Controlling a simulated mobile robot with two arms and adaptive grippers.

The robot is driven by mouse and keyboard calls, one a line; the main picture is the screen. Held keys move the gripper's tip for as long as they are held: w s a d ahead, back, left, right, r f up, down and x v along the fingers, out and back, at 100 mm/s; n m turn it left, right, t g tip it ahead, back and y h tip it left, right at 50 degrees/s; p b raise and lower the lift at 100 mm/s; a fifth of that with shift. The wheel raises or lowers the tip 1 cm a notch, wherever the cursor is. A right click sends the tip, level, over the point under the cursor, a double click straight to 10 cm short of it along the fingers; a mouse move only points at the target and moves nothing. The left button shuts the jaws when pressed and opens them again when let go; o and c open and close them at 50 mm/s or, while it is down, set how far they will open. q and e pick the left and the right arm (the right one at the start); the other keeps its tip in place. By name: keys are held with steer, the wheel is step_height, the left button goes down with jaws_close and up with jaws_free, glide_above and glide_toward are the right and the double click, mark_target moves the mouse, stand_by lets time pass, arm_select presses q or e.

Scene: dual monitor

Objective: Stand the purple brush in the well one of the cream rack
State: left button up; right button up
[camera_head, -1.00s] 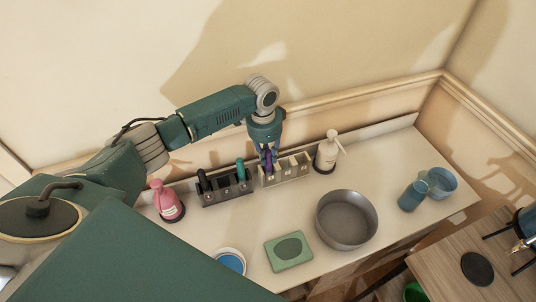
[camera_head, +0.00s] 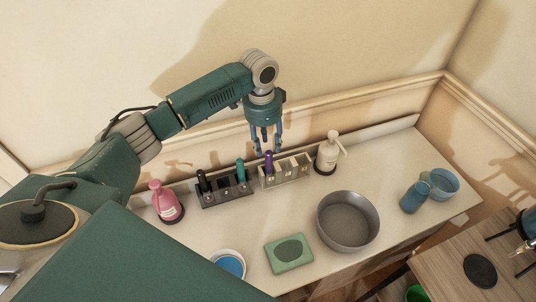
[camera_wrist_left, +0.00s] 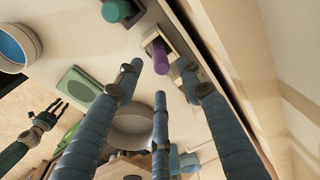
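The purple brush (camera_head: 268,161) stands upright in the leftmost well of the cream rack (camera_head: 288,175) in the head view. The rack's other wells look empty. My left gripper (camera_head: 266,150) is above the brush, fingers spread and pointing down, apart from it. In the left wrist view the purple brush (camera_wrist_left: 160,58) rises from the cream rack (camera_wrist_left: 152,36), beyond the open fingers (camera_wrist_left: 160,82). My right gripper (camera_wrist_left: 46,117) shows at the left of the wrist view with its fingers spread and nothing in them.
A dark rack (camera_head: 227,194) with a black brush (camera_head: 202,182) and a green brush (camera_head: 240,170) stands left of the cream rack. A pink bottle (camera_head: 166,203) and a cream pump bottle (camera_head: 327,152) flank the racks. A grey basin (camera_head: 347,222) sits in front.

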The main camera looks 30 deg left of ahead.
arm_select(q)
steer(key=r, duration=0.5)
steer(key=shift+s+a+r+b, duration=0.1)
steer(key=shift+s+r+b, duration=0.1)
steer(key=shift+r+b, duration=0.1)
steer(key=shift+f, duration=0.15)
